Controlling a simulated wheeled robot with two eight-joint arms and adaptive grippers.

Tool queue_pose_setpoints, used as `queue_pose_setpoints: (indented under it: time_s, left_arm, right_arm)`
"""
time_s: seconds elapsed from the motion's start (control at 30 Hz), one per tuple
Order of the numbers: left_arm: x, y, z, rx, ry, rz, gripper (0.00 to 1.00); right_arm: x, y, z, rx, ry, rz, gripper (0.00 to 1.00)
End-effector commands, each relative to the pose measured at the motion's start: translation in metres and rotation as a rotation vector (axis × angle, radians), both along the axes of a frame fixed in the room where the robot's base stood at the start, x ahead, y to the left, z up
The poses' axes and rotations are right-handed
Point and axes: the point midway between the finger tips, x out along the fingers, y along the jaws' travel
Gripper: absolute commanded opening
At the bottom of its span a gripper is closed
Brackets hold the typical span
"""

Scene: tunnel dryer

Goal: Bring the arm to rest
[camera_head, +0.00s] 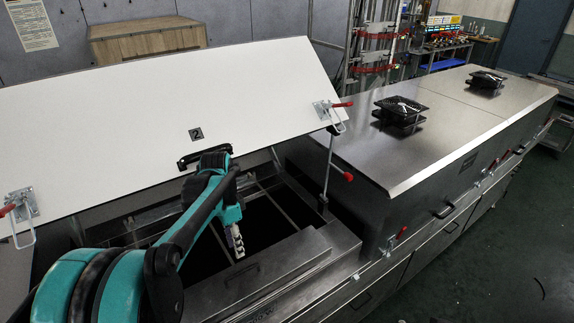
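My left arm, teal and black, comes in from the lower left. It bends near the black handle of the raised white lid marked 2 (120,120) and reaches down over the open dryer section (308,250). My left gripper (237,245) appears as a small pale shape over the dark opening, below the bend. Its fingers are too small and dark to tell open from shut, and I see nothing clearly held. My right gripper is not in view.
A closed steel dryer cover (440,125) with black fans (401,111) stands to the right. A thin strut (329,170) stands beside the opening at the lid's right end. Red-handled latches (398,238) line the front. Green floor (490,260) at the right is mostly clear.

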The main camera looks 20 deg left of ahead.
Motion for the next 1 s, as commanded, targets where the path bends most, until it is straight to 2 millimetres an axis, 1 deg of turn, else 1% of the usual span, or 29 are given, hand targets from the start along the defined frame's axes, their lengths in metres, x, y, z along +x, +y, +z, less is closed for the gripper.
queue_pose_setpoints:
  time_s: [0.07, 0.17, 0.27, 0.37, 0.4, 0.57, 0.7, 0.83, 0.9, 1.0]
  left_arm:
    - [-0.001, -0.001, 0.000, 0.002, -0.004, 0.004, 0.34]
    - [-0.006, -0.008, -0.002, 0.017, -0.027, 0.033, 0.34]
    - [-0.019, -0.024, -0.008, 0.046, -0.086, 0.100, 0.34]
    - [-0.037, -0.045, -0.017, 0.073, -0.175, 0.203, 0.34]
    - [-0.045, -0.053, -0.021, 0.079, -0.214, 0.248, 0.34]
    - [-0.075, -0.080, -0.044, 0.071, -0.376, 0.422, 0.34]
    - [-0.099, -0.100, -0.070, 0.021, -0.503, 0.561, 0.34]
    - [-0.113, -0.111, -0.089, -0.035, -0.588, 0.656, 0.34]
    - [-0.118, -0.115, -0.096, -0.058, -0.616, 0.690, 0.34]
    - [-0.121, -0.117, -0.100, -0.079, -0.639, 0.719, 0.34]
  right_arm:
    - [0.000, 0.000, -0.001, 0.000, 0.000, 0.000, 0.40]
    - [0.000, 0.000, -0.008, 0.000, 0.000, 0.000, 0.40]
    - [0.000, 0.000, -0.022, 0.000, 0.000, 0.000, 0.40]
    - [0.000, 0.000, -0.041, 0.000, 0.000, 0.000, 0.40]
    - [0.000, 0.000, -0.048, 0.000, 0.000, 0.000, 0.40]
    - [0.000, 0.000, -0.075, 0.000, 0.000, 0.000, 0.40]
    - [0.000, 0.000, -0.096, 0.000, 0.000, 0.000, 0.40]
    - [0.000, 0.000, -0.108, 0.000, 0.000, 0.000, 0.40]
    - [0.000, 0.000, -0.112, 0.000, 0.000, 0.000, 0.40]
    - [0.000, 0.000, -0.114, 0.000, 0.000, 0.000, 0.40]
